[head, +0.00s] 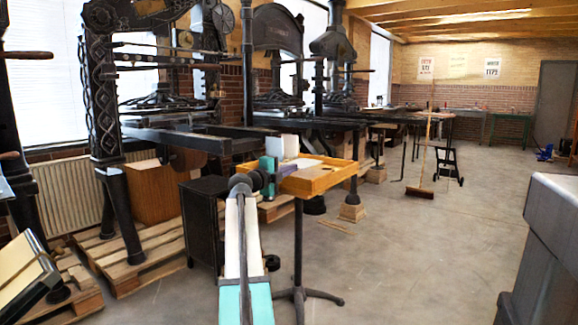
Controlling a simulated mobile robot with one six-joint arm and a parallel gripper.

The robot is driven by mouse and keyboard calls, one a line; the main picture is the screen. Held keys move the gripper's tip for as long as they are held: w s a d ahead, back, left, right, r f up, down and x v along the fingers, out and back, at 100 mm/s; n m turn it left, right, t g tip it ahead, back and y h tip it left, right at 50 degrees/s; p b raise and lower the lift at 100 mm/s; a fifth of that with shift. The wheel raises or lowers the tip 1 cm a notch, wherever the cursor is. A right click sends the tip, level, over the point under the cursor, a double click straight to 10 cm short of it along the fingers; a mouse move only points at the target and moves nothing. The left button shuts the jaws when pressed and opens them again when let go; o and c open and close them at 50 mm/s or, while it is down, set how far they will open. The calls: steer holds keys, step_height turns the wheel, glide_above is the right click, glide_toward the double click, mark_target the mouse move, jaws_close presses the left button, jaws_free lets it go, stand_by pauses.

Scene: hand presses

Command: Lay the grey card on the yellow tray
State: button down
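The yellow tray (322,183) is a shallow open box with raised walls, on top of a dark pedestal stand in the middle of the view. A pale grey, flat piece (302,162) shows inside it by the left end; it looks like the grey card, but it is small and partly hidden. My gripper (279,169), with teal parts, is at the tray's left end, overlapping its wall in the picture. My arm hides part of that end. Whether the fingers are open, or touch the card, cannot be made out.
A white upright piece (283,147) shows behind my gripper. A dark cabinet (204,222) stands left of the stand. Black hand presses (103,110) on pallets line the left wall. A broom (421,192) stands further back. The floor right of the stand is open, up to a grey counter (545,235).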

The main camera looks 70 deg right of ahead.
step_height(320, 180, down, 4)
steer(key=b, duration=0.2)
steer(key=shift+b, duration=0.4)
steer(key=shift+f, duration=0.1)
stand_by(0.5)
steer(key=c, duration=2)
jaws_free()
steer(key=shift+o, duration=0.8)
steer(key=shift+s+f+b, duration=0.1)
steer(key=shift+f+b, duration=0.05)
steer(key=shift+b, duration=0.85)
steer(key=shift+b+v, duration=1.45)
steer(key=shift+v, duration=0.8)
